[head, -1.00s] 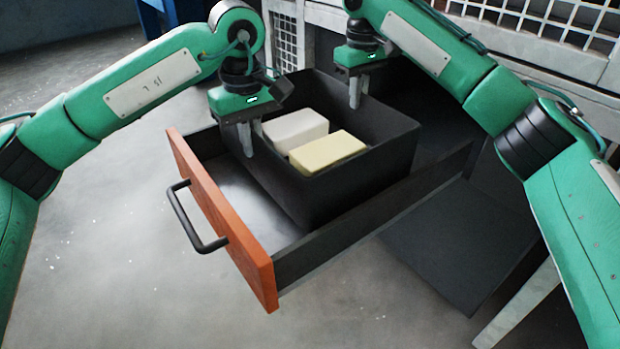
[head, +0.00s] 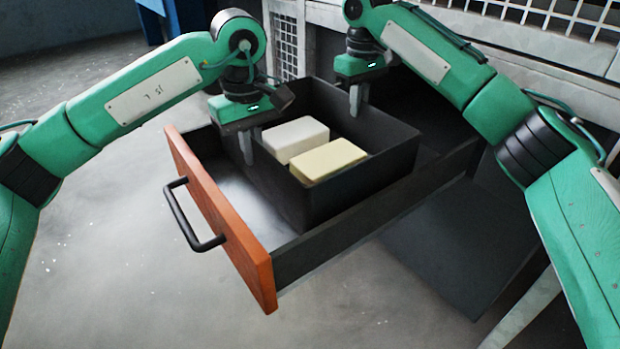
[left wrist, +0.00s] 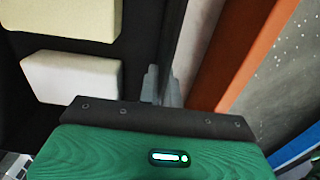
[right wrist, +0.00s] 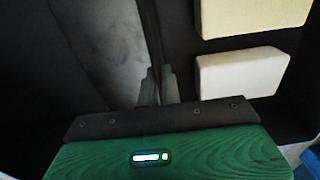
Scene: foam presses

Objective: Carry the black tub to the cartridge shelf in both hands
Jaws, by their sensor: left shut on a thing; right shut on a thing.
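The black tub (head: 345,191) sits inside an open drawer and holds a white block (head: 296,138) and a pale yellow block (head: 328,159). My left gripper (head: 247,150) is shut on the tub's wall on the side toward the drawer front; the left wrist view shows its fingers (left wrist: 162,86) at the rim. My right gripper (head: 356,98) is shut on the opposite wall, and the right wrist view shows its fingers (right wrist: 158,86) on the rim. Both blocks also show in the wrist views. The cartridge shelf cannot be made out for certain.
The drawer has an orange front (head: 222,220) with a black bar handle (head: 192,222) and a dark side wall (head: 375,213) close around the tub. A grey cabinet with white mesh (head: 285,45) stands behind. The concrete floor (head: 110,240) at left is clear.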

